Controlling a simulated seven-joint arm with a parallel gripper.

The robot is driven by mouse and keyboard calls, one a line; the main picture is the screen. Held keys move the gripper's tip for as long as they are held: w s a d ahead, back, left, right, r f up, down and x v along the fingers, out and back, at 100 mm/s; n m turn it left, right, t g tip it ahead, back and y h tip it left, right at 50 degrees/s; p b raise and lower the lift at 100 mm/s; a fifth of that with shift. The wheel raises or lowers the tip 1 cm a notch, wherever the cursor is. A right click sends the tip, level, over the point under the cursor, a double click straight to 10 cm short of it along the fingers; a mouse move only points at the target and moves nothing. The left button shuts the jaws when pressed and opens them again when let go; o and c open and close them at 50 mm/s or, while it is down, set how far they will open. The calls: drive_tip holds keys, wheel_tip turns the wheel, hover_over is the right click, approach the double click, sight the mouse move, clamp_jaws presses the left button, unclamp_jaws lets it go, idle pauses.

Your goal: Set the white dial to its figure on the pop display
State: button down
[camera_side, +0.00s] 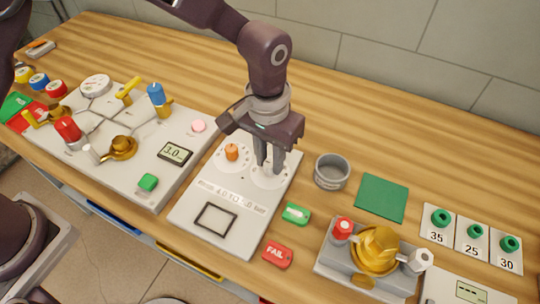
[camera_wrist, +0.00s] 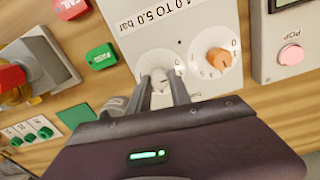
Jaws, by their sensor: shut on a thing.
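The white dial (camera_wrist: 160,74) sits on a light grey panel (camera_side: 203,192) printed with a range ending in 5.0 bar. My gripper (camera_side: 268,167) reaches down onto it, and its fingers (camera_wrist: 162,84) are shut on the knob from both sides. The fingers hide much of the knob and part of its scale, so I cannot read its setting. The pop display (camera_side: 175,153) is on the larger panel to the left and seems to read 3.0. A pink button (camera_wrist: 290,55) marked POP is beside it.
An orange dial (camera_side: 231,152) is close beside the white one. A grey cup (camera_side: 332,171), green tag (camera_side: 296,214) and red FAIL tag (camera_side: 277,254) lie right of the panel. Valves and a brass fitting (camera_side: 376,250) stand on either side. A green mat (camera_side: 381,197) is bare.

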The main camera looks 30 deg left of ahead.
sight(269, 162)
drive_tip(key=shift+n, duration=1.5)
drive_tip(key=c, duration=1.2)
unclamp_jaws()
wheel_tip(269, 162, up, 7)
drive_tip(key=shift+r, duration=0.1)
